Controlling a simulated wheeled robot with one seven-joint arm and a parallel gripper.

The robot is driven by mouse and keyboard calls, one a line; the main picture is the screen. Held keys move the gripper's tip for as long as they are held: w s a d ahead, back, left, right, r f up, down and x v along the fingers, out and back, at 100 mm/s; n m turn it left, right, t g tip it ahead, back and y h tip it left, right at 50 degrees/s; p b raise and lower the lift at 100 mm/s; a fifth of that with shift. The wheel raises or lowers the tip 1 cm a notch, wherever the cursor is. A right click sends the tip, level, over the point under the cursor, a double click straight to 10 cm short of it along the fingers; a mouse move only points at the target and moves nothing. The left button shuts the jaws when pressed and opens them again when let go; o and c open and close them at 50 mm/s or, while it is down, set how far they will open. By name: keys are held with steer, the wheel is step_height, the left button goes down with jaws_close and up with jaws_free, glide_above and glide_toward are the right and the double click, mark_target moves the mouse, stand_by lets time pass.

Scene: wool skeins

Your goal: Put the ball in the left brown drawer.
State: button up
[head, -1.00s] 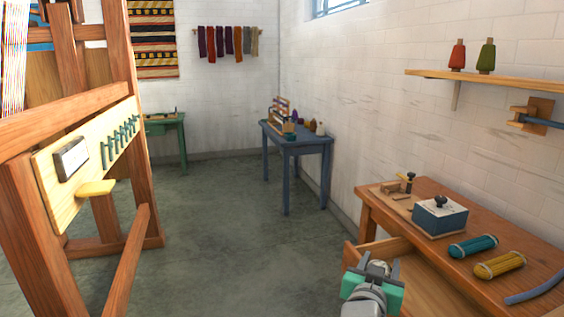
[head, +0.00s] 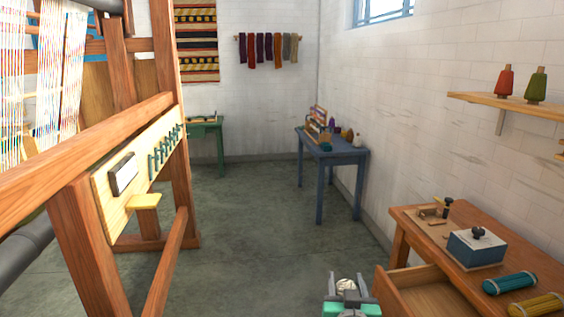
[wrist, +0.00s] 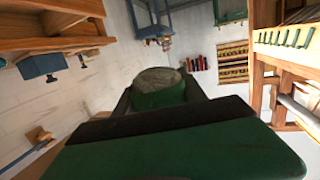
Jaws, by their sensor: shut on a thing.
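My gripper (head: 350,304) is at the bottom of the head view, shut on a small pale ball (head: 346,286). In the wrist view the ball (wrist: 158,77) shows as a greyish rounded shape between the dark fingers, partly hidden by them. An open brown drawer (head: 425,292) sticks out from the left part of the brown table (head: 440,225) at the right. My gripper is left of the drawer in the head view, apart from it. The drawer's lower part is cut off by the frame.
A blue box with a black knob (head: 476,247) and teal (head: 510,283) and yellow skeins (head: 540,304) lie on the brown table. A blue table (head: 335,156) stands farther back. A wooden loom (head: 125,160) fills the left. Floor between is clear.

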step_height(320, 180, up, 5)
steer(key=n+y+p, duration=0.1)
steer(key=y+p, duration=0.1)
steer(key=p, duration=0.5)
steer(key=s+d+f+m+g+h+b, duration=0.1)
steer(key=s+d+f+m+h+b, duration=0.2)
steer(key=d, duration=0.6)
steer(key=s+d+f+m+h+b, duration=0.1)
steer(key=d+f+h+b, duration=0.15)
steer(key=d+b, duration=0.45)
steer(key=s+d+f+m+g+h+b, duration=0.1)
steer(key=s+d+f+m+h+b, duration=0.15)
steer(key=d, duration=0.75)
steer(key=s+d+r+m+g+h+b, duration=0.2)
steer(key=s+d+r+m+g+h, duration=0.15)
steer(key=s+d, duration=0.45)
steer(key=s+d+r+m+g+h+b, duration=0.35)
steer(key=s+d, duration=0.35)
steer(key=d, duration=0.3)
steer(key=s+d+f+m+g+h+p, duration=0.1)
steer(key=s+d+m+g, duration=0.1)
steer(key=s+g, duration=0.2)
steer(key=shift+s+f, duration=0.3)
steer(key=shift+s, duration=0.95)
steer(key=shift+d, duration=0.1)
